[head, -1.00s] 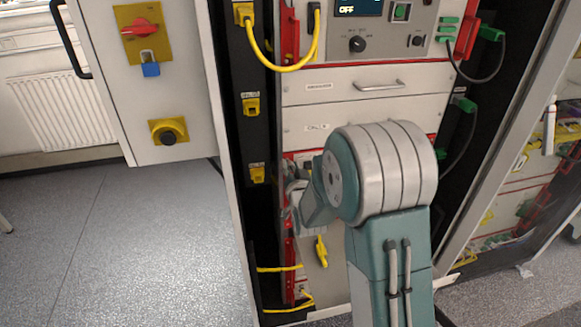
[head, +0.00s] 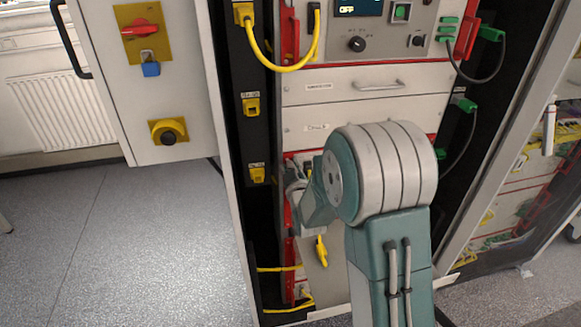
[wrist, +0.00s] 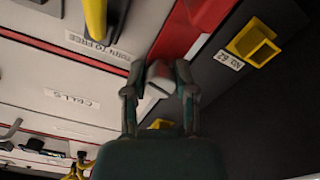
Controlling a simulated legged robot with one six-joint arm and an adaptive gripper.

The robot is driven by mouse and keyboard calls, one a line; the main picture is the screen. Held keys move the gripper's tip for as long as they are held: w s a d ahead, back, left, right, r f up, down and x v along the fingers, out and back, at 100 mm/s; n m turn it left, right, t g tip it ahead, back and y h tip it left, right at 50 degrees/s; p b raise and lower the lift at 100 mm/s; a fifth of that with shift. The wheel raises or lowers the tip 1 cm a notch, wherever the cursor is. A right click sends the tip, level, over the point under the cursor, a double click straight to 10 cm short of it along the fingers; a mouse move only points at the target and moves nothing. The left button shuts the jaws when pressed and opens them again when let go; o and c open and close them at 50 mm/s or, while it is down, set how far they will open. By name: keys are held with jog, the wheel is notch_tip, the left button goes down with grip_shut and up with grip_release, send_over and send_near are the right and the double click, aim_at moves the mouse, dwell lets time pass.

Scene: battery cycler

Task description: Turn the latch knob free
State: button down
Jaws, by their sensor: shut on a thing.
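In the wrist view, my gripper (wrist: 160,72) has its two fingers on either side of a small pale grey piece, which looks like the latch knob (wrist: 158,84). The fingers appear shut on it, beside a red strip (wrist: 192,30) at the panel's edge. A label reading about turning to free (wrist: 98,44) is on the pale panel near it. In the head view, my gripper (head: 296,192) is at the left edge of the rack's lower front, partly behind my arm. The knob is hidden there.
Yellow sockets (head: 251,106) line the black post to the left, one close by in the wrist view (wrist: 254,44). A yellow cable (head: 280,66) loops above, and a yellow connector (head: 321,251) hangs below my gripper. Open floor (head: 120,240) lies to the left.

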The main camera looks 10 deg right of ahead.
jog(key=shift+s+f+n, duration=0.1)
jog(key=shift+f+n, duration=0.1)
jog(key=shift+n, duration=0.45)
jog(key=shift+s+f+n, duration=0.1)
jog(key=shift+f+n, duration=0.1)
jog(key=shift+n, duration=0.75)
jog(key=shift+c, duration=2.1)
grip_release()
jog(key=shift+w, duration=0.1)
jog(key=shift+r, duration=0.15)
jog(key=shift+r, duration=0.1)
jog(key=s, duration=1.1)
jog(key=shift+s, duration=0.4)
jog(key=shift+a, duration=0.1)
